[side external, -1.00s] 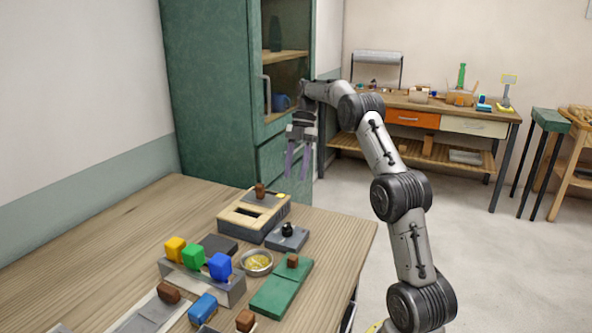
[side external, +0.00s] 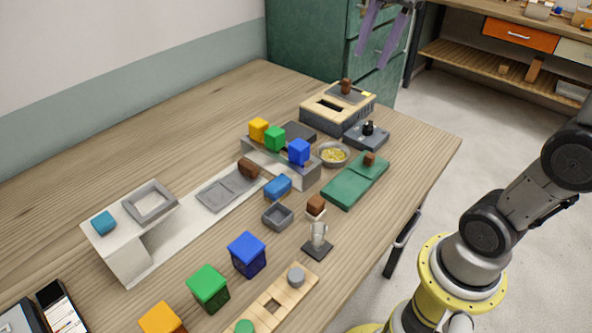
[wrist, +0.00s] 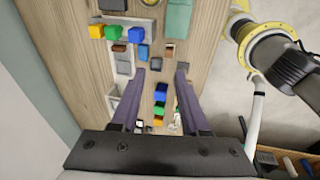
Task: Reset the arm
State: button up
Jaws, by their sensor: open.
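My gripper (side external: 376,62) is at the top edge of the side view, high above the far end of the wooden table. Only its purple fingers show there; its body is cut off by the frame. In the wrist view my gripper (wrist: 161,70) has its two fingers spread wide, with nothing held between them. The table's objects lie well below it. My arm rises from its yellow base beside the table's right edge, and its upper part is out of the side view.
The table (side external: 100,175) holds a slotted box (side external: 312,115), a green board (side external: 345,190), a grey rail with coloured blocks, a white stand (side external: 120,255), a bowl (side external: 334,153) and loose blue (side external: 246,258) and green (side external: 208,290) cubes. A green cabinet (side external: 300,45) stands behind.

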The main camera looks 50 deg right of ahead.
jog(key=s+a+f+m+t, duration=0.1)
jog(key=s+a+f+m, duration=0.15)
jog(key=s, duration=0.25)
jog(key=s+a+f+m+t, duration=0.1)
jog(key=s+a+f+m, duration=0.15)
jog(key=s+m, duration=0.2)
jog(key=s+d+f+m+t+h, duration=0.1)
jog(key=s+f+m, duration=0.2)
jog(key=f+m, duration=0.4)
jog(key=shift+f+m, duration=0.35)
jog(key=shift+m, duration=1.55)
